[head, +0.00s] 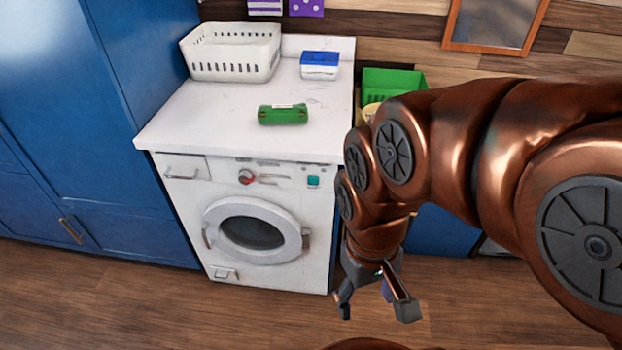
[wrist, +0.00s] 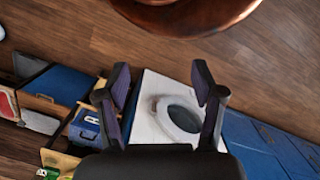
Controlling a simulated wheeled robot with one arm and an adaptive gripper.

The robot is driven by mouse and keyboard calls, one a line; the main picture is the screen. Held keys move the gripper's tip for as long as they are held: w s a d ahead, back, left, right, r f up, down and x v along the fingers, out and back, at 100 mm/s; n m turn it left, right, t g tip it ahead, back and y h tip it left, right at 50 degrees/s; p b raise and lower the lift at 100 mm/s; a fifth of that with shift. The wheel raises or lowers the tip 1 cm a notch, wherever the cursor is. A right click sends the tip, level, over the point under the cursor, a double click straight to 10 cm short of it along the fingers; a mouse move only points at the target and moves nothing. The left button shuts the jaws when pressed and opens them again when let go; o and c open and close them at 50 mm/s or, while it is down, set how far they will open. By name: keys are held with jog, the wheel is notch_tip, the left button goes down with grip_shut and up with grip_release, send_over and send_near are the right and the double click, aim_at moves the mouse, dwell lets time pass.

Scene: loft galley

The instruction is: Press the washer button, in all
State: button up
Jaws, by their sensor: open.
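The white washer (head: 268,279) stands under a white countertop at the left of centre in the head view. Its front panel has a red knob (head: 246,177) and a teal square button (head: 313,181) near the right end. The round door (head: 252,232) looks shut. My gripper (head: 376,311) is open and empty, pointing down, low and to the right of the washer, apart from it. In the wrist view, the washer (wrist: 148,124) and its round door show beyond the open fingers (wrist: 161,78). I cannot make out the button there.
On the countertop (head: 190,118) are a white basket (head: 231,52), a blue-and-white box (head: 320,66) and a green roll-shaped item (head: 282,114). Blue cabinets (head: 130,100) stand at the left. A green bin (head: 394,80) is behind my arm. The wooden floor before the washer is clear.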

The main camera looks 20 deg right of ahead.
grip_shut()
dwell(0.3)
dwell(1.2)
